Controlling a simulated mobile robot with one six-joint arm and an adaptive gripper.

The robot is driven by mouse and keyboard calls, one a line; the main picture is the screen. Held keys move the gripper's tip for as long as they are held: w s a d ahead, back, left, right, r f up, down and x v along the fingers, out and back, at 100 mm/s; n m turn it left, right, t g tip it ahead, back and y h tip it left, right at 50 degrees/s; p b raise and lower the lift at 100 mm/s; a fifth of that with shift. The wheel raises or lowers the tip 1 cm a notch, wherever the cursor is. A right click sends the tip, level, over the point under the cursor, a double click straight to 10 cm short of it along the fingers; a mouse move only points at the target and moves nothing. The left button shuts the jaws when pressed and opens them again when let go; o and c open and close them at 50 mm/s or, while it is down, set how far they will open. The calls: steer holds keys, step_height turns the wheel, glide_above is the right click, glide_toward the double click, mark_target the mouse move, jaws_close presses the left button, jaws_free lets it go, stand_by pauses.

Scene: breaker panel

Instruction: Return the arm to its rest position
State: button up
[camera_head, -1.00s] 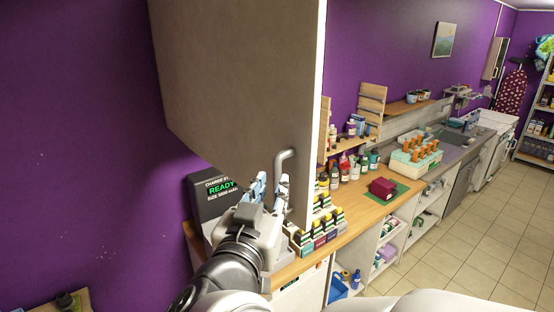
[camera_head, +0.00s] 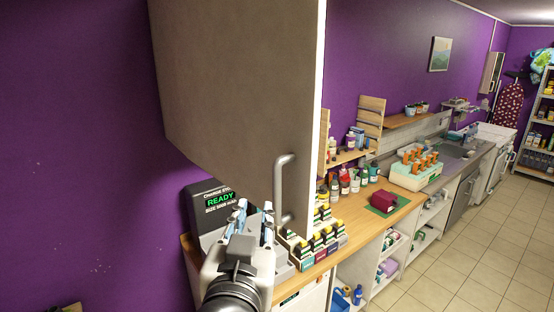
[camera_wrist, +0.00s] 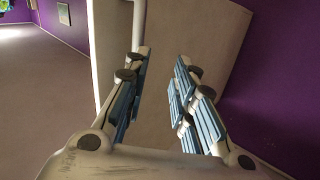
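My gripper (camera_head: 253,212) is just left of the lower end of the metal handle (camera_head: 281,185) on the grey cabinet door (camera_head: 235,95). Its two blue-padded fingers are apart. In the wrist view the fingers (camera_wrist: 160,75) are spread with nothing between them. The handle also shows there (camera_wrist: 139,20), running down to the left finger and partly hidden by it; I cannot tell whether they touch. My arm comes up from the bottom of the head view, below the counter.
A charger with a green READY display (camera_head: 212,203) stands close behind my gripper. Several small boxes (camera_head: 322,240) stand on the wooden counter, right of the gripper. A dark red box (camera_head: 385,200) sits further right. Tiled floor (camera_head: 455,260) is clear at the right.

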step_height(320, 180, down, 18)
steer(key=s+d+f+n+g+y+b, duration=0.15)
steer(key=s+n+g+y+b, duration=0.3)
steer(key=b, duration=0.75)
steer(key=s+d+f+m+g+h+b, duration=0.1)
steer(key=s+d+f+g+b, duration=0.3)
steer(key=s+d+f, duration=0.3)
steer(key=s+d+f+m+g+h+b, duration=0.2)
steer(key=s+d+f+g+b, duration=0.2)
steer(key=d+f, duration=0.6)
steer(key=s+f+b, duration=0.2)
steer(key=s, duration=0.1)
steer(key=shift+f, duration=0.4)
